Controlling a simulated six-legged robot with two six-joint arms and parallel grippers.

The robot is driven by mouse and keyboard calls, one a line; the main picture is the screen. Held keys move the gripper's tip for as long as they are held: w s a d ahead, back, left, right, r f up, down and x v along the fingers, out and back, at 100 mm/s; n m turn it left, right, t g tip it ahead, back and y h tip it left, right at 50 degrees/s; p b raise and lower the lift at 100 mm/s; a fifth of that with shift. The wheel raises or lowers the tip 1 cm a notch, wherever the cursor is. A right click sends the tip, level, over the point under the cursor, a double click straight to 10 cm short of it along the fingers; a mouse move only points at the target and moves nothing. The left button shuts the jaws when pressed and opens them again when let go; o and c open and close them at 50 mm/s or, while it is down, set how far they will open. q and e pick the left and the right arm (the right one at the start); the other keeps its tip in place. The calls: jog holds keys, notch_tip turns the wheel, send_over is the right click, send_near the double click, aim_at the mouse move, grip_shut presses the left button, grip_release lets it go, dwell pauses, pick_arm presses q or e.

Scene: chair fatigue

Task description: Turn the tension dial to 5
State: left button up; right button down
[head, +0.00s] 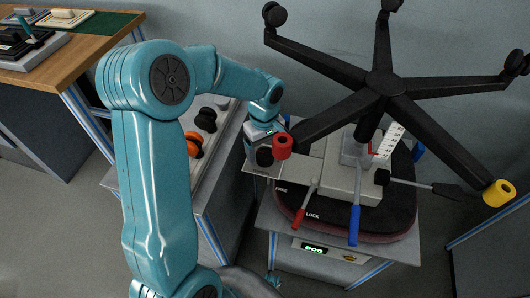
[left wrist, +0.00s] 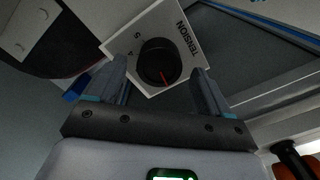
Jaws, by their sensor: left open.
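The tension dial (left wrist: 159,61) is a round black knob with a red pointer line, on a white plate (left wrist: 188,68) marked TENSION. The figures 5 and 4 show at the dial's upper left in the left wrist view. The red line points down and slightly right, away from both; other figures are hidden or unreadable. My left gripper (left wrist: 160,88) is open, with one finger on each side of the dial. I cannot tell whether they touch it. In the head view my left gripper (head: 262,150) is left of the upturned chair's mechanism (head: 340,178). My right gripper is not in view.
The upturned chair base (head: 382,82) spreads its black legs above the stand. A red knob (head: 283,147) is close beside my left gripper. Black and orange casters (head: 194,146) lie left.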

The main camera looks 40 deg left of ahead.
pick_arm(q)
jog(key=shift+f, duration=1)
jog(key=c, duration=1)
jog(key=shift+c, duration=0.2)
